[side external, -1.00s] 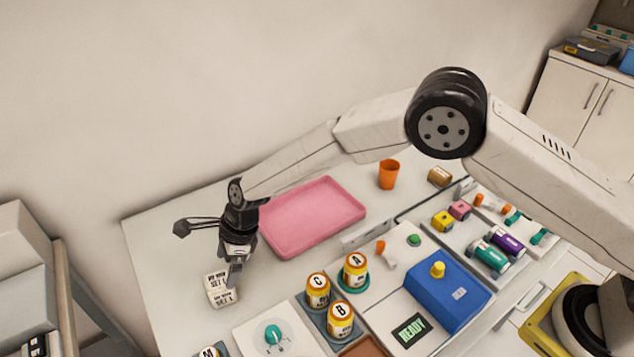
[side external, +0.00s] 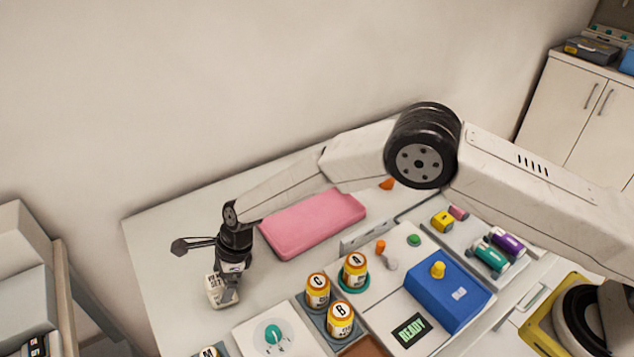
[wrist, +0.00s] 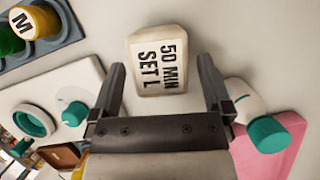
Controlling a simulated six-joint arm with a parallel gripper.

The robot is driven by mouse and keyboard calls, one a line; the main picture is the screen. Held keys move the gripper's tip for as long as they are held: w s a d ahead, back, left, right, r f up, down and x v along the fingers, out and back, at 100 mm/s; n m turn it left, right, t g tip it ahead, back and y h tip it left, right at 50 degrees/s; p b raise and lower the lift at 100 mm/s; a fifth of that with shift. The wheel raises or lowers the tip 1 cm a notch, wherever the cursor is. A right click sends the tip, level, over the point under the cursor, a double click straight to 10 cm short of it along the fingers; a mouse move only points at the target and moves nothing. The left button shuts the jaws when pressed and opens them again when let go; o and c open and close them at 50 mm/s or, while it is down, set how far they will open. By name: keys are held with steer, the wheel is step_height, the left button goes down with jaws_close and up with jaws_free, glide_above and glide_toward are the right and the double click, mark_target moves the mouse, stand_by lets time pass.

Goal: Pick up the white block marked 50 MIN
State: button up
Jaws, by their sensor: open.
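The white block (wrist: 155,60) lies on the table and reads "50 MIN SET L" in the wrist view. In that view it sits between and just beyond the tips of my gripper (wrist: 162,75), whose two fingers are spread apart with nothing held. In the side external view the white block (side external: 214,294) is at the left front of the table, partly hidden by my gripper (side external: 229,296), which points down at its right side. Whether the fingers touch the block cannot be told.
A pink tray (side external: 312,225) lies behind and right of my gripper. A white panel with a teal knob (side external: 273,336) and jars labelled C (side external: 317,291), A (side external: 355,270) and B (side external: 340,320) stand to the right. Table left of the block is clear.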

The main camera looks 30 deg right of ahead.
steer(key=shift+x, duration=1.45)
steer(key=shift+c, duration=0.2)
steer(key=c, duration=1.2)
steer(key=shift+r, duration=0.2)
steer(key=shift+r, duration=0.45)
steer(key=shift+s+d+r, duration=1.3)
steer(key=shift+s+r, duration=0.65)
steer(key=shift+s+d+r, duration=1.3)
steer(key=shift+s+r, duration=0.65)
steer(key=shift+s, duration=0.05)
steer(key=shift+s+d+r, duration=1.25)
steer(key=shift+s+r, duration=0.7)
